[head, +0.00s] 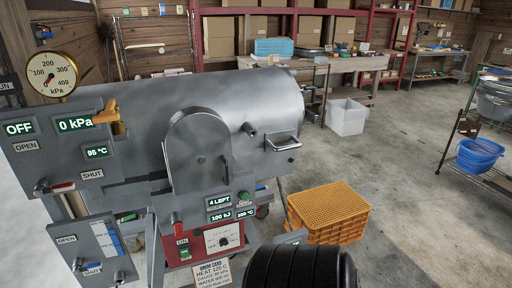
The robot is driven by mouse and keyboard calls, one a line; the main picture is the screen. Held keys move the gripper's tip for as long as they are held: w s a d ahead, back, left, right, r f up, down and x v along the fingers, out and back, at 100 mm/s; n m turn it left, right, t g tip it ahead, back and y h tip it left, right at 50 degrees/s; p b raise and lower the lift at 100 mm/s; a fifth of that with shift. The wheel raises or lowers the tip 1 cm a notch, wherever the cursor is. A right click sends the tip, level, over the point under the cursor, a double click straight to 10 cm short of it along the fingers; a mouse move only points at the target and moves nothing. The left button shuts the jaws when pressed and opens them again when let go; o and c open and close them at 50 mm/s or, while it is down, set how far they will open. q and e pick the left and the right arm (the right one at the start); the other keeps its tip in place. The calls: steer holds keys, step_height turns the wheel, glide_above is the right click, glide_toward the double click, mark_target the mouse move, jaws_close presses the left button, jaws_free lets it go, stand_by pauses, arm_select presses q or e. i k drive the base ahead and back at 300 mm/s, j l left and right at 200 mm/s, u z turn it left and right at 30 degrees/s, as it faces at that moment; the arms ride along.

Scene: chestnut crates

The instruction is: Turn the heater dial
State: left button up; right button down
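The heater dial (224,241) is a small dark knob on a white scale plate, on the front of a red heater box (200,250) below the large grey drum. It is too small to read where it points. A green switch (184,253) under an ON label sits to its left. Small green displays above the box read 4 LEFT, 100 kJ and what looks like 260 °C. Neither of my grippers shows. A black ribbed cylinder at the bottom, seemingly part of me, is near the box's lower right and shows no fingers.
The grey drum (262,95) has a round door (198,150) and handles. A pressure gauge (53,75) and displays reading OFF, 0 kPa and 95 °C are at left. An instruction card (212,272) hangs below the dial. Orange crates (328,208) stand right; open floor lies beyond.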

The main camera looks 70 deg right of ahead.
mark_target(223, 242)
steer(key=z, duration=2.05)
